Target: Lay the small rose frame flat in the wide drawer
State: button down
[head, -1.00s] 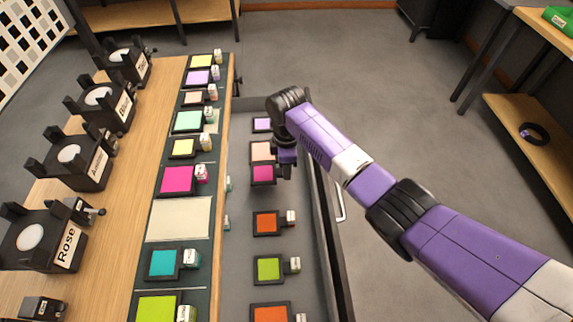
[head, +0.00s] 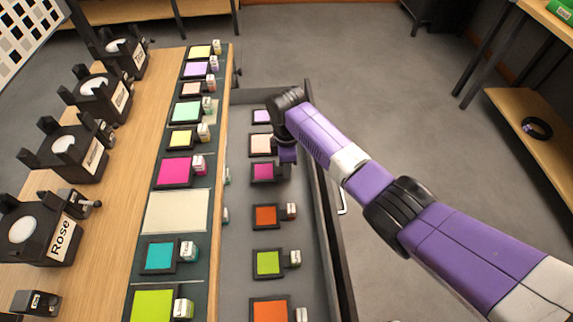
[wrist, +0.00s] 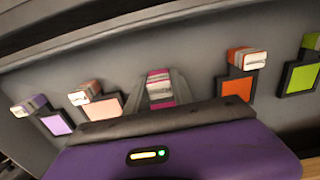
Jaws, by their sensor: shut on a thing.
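The small rose frame (head: 263,172), a magenta square with a dark border, is at the wide drawer's floor between a peach frame and an orange frame. It looks level; I cannot tell whether it touches the floor. My gripper (head: 284,168) is over its right side, shut on its tab. In the wrist view the pink-and-white tab (wrist: 159,86) shows between my fingers, and my gripper's body hides the square. The wide drawer (head: 237,290) is pulled open beside the bench.
The drawer also holds lilac (head: 262,116), peach (head: 261,144), orange (head: 265,216) and green (head: 268,262) frames. A larger magenta frame (head: 175,170) lies on the bench strip, above an empty pale space (head: 178,211). A lamp labelled Rose (head: 40,235) stands at left.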

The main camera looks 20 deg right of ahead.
jog(key=shift+f+b, duration=0.95)
jog(key=shift+f, duration=0.4)
dwell(0.3)
jog(key=c, duration=1)
grip_release()
notch_tip(320, 180, up, 8)
jog(key=shift+f+p, duration=0.1)
jog(key=shift+p, duration=0.65)
notch_tip(320, 180, up, 7)
jog(key=p, duration=0.7)
